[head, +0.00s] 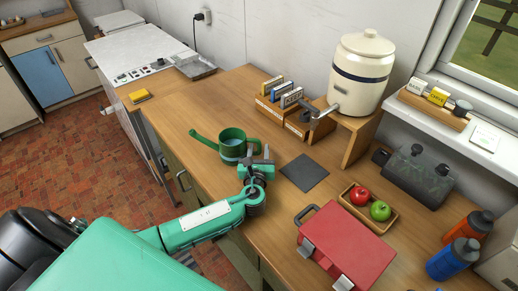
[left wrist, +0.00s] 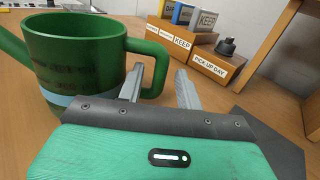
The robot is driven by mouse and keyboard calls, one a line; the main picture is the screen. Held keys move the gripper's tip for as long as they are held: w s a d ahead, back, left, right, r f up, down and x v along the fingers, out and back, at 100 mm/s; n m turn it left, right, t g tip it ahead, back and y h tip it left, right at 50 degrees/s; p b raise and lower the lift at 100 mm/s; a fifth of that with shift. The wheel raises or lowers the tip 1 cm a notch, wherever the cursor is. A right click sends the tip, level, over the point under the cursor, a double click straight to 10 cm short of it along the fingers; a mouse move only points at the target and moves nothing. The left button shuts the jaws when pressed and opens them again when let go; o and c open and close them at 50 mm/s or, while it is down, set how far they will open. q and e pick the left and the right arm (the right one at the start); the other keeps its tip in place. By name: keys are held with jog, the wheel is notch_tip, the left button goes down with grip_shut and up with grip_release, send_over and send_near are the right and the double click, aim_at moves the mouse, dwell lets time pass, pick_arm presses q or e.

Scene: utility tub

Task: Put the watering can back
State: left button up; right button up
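The green watering can (head: 231,147) stands upright on the wooden counter, its spout pointing left and its handle to the right. In the left wrist view the can (left wrist: 75,60) fills the left side, with a pale band low on its body. Its handle (left wrist: 159,72) reaches in between my finger tips. My left gripper (head: 257,153) is at the can's handle side, its two fingers apart. In the left wrist view the left gripper (left wrist: 159,88) is open, with a gap between the handle and the right finger. My right gripper is not in view.
A dark square mat (head: 304,172) lies bare right of the gripper. A labelled wooden rack (head: 283,115) and a crock on a stand (head: 362,75) are behind. A red case (head: 347,245) and a fruit tray (head: 350,205) are at front right. The counter left of the can is clear.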

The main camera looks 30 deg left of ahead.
pick_arm(q)
jog(key=b+v, duration=0.2)
jog(key=v, duration=0.7)
jog(key=shift+s+d+f, duration=0.1)
jog(key=shift+s+d, duration=0.05)
jog(key=shift+s, duration=0.2)
jog(key=shift+s+d, duration=0.15)
jog(key=shift+s, duration=0.25)
